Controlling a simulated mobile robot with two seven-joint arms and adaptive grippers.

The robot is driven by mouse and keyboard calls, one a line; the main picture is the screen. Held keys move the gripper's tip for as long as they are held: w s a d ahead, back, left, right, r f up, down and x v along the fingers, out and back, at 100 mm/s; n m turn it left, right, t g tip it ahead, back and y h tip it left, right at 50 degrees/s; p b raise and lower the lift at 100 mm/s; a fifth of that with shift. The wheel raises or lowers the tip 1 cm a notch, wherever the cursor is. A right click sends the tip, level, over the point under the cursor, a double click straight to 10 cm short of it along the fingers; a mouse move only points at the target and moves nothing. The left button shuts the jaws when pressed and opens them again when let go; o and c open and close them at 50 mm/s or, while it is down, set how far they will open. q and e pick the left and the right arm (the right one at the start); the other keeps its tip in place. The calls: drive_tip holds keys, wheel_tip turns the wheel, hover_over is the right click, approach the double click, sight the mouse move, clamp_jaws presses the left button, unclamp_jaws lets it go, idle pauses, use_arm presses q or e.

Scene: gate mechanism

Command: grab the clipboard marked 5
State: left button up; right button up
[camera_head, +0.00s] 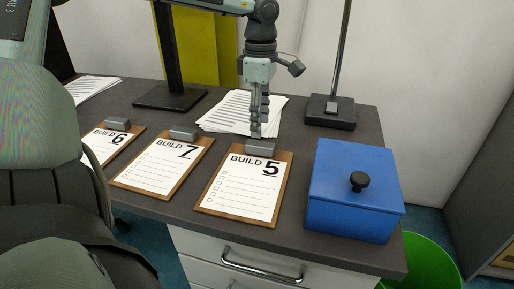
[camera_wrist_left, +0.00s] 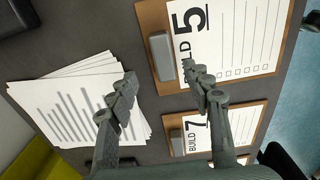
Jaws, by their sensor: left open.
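The clipboard marked 5 (camera_head: 238,192) lies flat on the dark desk, a brown board with a white "BUILD 5" sheet and a grey clip (camera_head: 260,148) at its far end. It also shows in the wrist view (camera_wrist_left: 245,40), at upper right. My left gripper (camera_head: 259,126) points down just behind the clip, near the front of the paper stack. In the wrist view my left gripper (camera_wrist_left: 160,76) is open, its two fingers spread and nothing between them. Whether a fingertip touches the clip or board cannot be told. My right gripper is not in view.
Clipboards marked 7 (camera_head: 161,168) and 6 (camera_head: 106,143) lie to the left. A stack of papers (camera_head: 224,113) lies behind. A blue box (camera_head: 352,205) with a black knob stands close on the right. Dark stands (camera_head: 331,114) rise at the back.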

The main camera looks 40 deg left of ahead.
sight(260, 143)
use_arm(q)
drive_tip(key=f, duration=0.4)
drive_tip(key=shift+s+d+f+p, duration=0.2)
drive_tip(key=shift+s+f+p, duration=0.1)
drive_tip(key=shift+f, duration=0.4)
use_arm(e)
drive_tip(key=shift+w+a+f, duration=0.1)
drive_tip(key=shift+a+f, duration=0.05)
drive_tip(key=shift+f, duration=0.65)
use_arm(q)
drive_tip(key=shift+w, duration=0.1)
clamp_jaws()
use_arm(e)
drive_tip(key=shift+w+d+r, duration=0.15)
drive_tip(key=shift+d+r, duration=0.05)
